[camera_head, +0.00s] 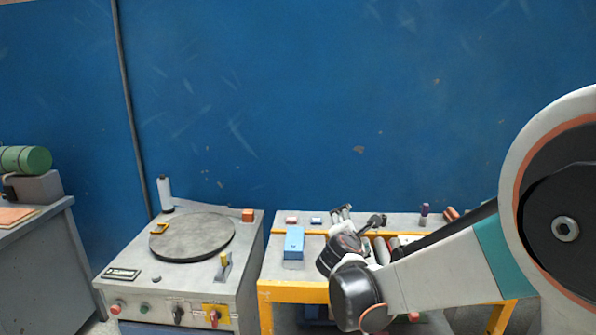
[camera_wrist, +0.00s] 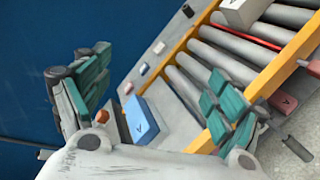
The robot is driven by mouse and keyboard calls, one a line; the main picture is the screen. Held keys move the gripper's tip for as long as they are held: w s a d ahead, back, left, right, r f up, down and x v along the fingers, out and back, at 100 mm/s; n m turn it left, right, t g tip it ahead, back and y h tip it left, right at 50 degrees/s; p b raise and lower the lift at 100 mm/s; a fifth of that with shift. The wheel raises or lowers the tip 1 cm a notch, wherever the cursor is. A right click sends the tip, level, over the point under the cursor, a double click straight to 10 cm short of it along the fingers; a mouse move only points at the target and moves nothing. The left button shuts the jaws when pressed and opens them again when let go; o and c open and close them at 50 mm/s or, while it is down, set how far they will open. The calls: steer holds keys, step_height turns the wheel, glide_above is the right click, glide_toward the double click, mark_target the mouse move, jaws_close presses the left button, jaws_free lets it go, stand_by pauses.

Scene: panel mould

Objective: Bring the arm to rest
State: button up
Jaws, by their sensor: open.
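My gripper (camera_wrist: 158,95) is open and empty, with its two teal-padded fingers spread wide in the wrist view. In the head view my gripper (camera_head: 360,217) is over the yellow-framed roller table (camera_head: 290,293). My arm reaches in from the right of the head view and hides part of that table. A light blue box (camera_head: 295,243) stands on the table to the left of my gripper. In the wrist view the blue box (camera_wrist: 142,118) shows between the fingers, apart from them.
A grey machine with a round dark plate (camera_head: 193,237) stands to the left. An orange block (camera_head: 248,215) and a white cylinder (camera_head: 165,194) stand on it. Several rollers (camera_wrist: 215,68) lie between yellow rails. A blue wall (camera_head: 300,100) rises behind; the space before it is clear.

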steer(key=s+d+r+m+g+y, duration=0.1)
steer(key=s+d+m+g, duration=0.25)
steer(key=s+m, duration=0.6)
steer(key=s+d+r+m+g+y, duration=0.15)
steer(key=s+d+m, duration=0.35)
steer(key=s, duration=1)
steer(key=s+a+f+m+g+y, duration=0.1)
steer(key=s+f+m, duration=0.3)
steer(key=s, duration=0.7)
steer(key=shift+a+f+m+b, duration=0.15)
steer(key=shift+a+m+b, duration=0.2)
steer(key=shift+a+m, duration=0.6)
steer(key=shift+s+d+y, duration=0.1)
steer(key=shift+d+y, duration=0.15)
